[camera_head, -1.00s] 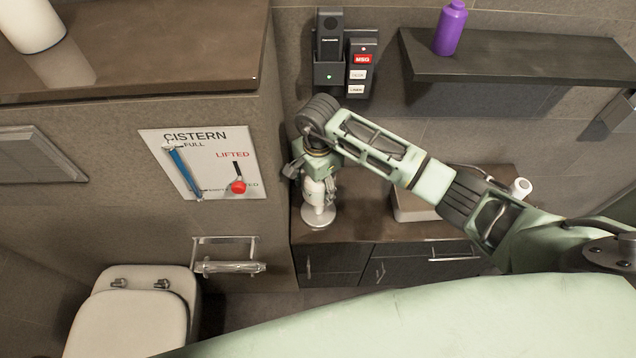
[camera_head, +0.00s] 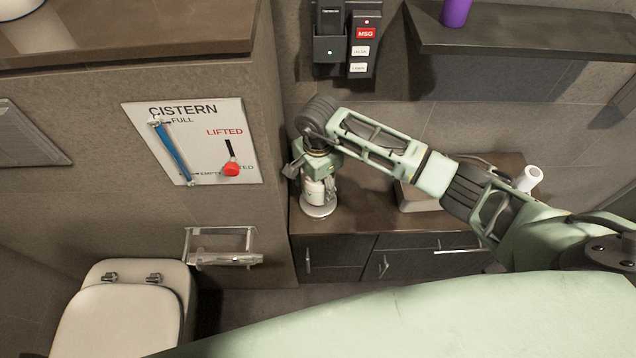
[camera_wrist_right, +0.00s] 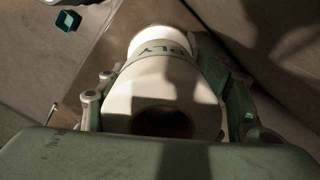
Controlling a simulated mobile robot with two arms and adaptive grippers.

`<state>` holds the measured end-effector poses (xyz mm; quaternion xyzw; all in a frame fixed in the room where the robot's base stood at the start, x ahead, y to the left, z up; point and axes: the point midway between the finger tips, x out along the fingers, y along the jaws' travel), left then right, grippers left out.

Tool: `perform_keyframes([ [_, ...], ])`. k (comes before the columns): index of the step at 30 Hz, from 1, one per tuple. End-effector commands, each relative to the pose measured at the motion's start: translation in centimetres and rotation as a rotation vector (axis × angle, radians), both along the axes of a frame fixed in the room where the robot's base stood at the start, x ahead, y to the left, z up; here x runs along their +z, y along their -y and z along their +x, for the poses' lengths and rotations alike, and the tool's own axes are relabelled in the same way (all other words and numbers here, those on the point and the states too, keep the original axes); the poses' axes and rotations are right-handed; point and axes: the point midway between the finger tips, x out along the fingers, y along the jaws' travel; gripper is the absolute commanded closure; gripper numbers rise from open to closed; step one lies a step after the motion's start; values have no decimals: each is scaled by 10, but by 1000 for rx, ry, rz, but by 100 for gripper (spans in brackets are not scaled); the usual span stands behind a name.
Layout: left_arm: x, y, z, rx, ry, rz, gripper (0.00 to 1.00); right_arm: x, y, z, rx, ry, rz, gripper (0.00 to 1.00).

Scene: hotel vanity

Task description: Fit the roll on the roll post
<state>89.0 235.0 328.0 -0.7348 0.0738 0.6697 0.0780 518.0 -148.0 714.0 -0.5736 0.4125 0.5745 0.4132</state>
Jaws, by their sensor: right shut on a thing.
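My right gripper (camera_head: 318,177) is shut on a white roll (camera_head: 315,190) above the left end of the low counter. A pale round base (camera_head: 318,211), which looks like the roll post's foot, is directly below the roll. The post's shaft is hidden, so I cannot tell whether the roll is around it. In the right wrist view my right gripper (camera_wrist_right: 165,95) has a finger on each side of the roll (camera_wrist_right: 128,96). The roll's dark centre hole faces the camera, and "PLY" is printed on the roll. My left gripper is not in view.
The low counter (camera_head: 365,222) also holds a pale box (camera_head: 415,198) and another white roll (camera_head: 528,178) at right. A wall holder (camera_head: 222,246) and toilet (camera_head: 118,315) are at left. A dark shelf (camera_head: 520,42) overhangs the counter's back.

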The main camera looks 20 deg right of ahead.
Motion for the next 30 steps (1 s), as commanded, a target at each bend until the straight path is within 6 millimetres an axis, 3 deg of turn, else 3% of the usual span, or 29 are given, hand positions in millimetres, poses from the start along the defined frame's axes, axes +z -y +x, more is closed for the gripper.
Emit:
perform_keyframes([
  [15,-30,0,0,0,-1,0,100,-33,0,0,-1,0,-1,67],
  [30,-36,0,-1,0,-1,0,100,-39,0,0,0,0,0,67],
])
